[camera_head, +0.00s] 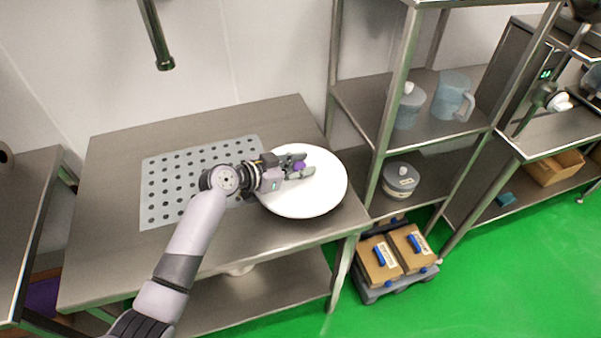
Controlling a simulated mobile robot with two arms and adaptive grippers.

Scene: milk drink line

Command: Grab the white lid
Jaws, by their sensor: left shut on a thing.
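The white lid (322,197) is a large round disc at the right end of the steel table (115,265). A small purple knob (299,165) shows near its middle. My left gripper (301,165) reaches over the lid from the left, with its fingers shut on the knob. The gripper hides part of the lid's left side. I cannot tell whether the lid rests on something or is held above the table. My right gripper is not in view.
A perforated grey plate (160,190) lies on the table under my left arm. A steel shelf (425,130) to the right holds a jug (450,93) and lidded containers. Boxes (380,262) stand on a low base on the green floor. A pipe (156,35) hangs above.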

